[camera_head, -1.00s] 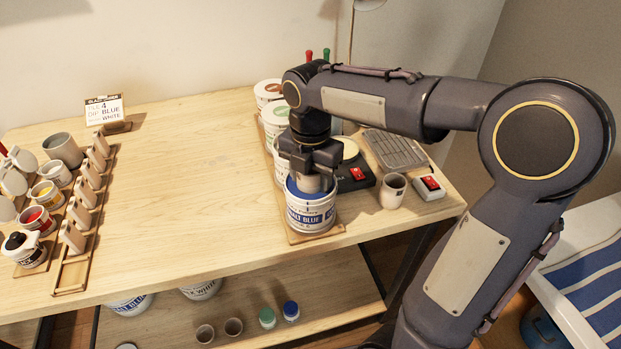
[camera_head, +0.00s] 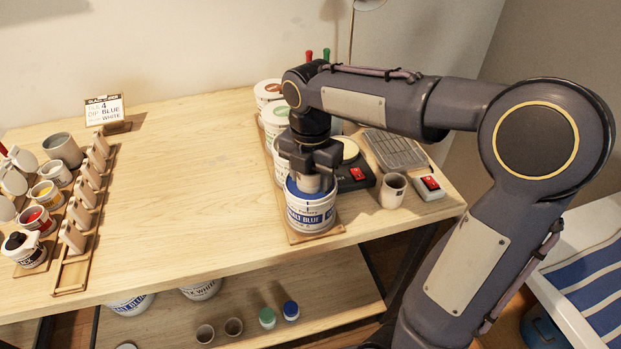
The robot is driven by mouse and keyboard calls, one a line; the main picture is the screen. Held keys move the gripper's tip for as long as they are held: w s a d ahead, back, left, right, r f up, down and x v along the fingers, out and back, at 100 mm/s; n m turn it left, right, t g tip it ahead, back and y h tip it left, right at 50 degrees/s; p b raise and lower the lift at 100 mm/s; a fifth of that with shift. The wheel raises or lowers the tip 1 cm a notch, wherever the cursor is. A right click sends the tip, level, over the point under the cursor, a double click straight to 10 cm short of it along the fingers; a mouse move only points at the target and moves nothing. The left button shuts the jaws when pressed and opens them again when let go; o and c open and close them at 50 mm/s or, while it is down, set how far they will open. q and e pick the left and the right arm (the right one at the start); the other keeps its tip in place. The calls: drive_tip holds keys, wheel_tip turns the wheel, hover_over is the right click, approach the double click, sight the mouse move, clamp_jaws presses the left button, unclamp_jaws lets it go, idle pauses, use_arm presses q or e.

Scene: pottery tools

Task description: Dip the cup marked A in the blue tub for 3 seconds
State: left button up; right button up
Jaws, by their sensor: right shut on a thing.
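The blue tub (camera_head: 311,214), a white bucket labelled cobalt blue with blue glaze at its rim, stands at the front of a wooden board on the table. My right gripper (camera_head: 312,178) points straight down over its mouth. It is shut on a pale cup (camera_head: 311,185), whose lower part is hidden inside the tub. No mark A can be read on it. A second pale cup (camera_head: 393,190) stands on the table to the right of the tub; no letter shows on it. My left gripper is not in view.
More glaze tubs (camera_head: 274,118) stand in a row behind the blue one. A scale (camera_head: 352,175) and a red-switch box (camera_head: 429,187) are to the right. Paint pots and a tile rack (camera_head: 74,242) fill the left. A sign (camera_head: 105,110) stands at the back. The middle table is clear.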

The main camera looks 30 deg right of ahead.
drive_tip(key=shift+r, duration=0.1)
drive_tip(key=shift+r+p, duration=2.7)
drive_tip(key=shift+r, duration=0.15)
drive_tip(key=shift+s+f, duration=0.1)
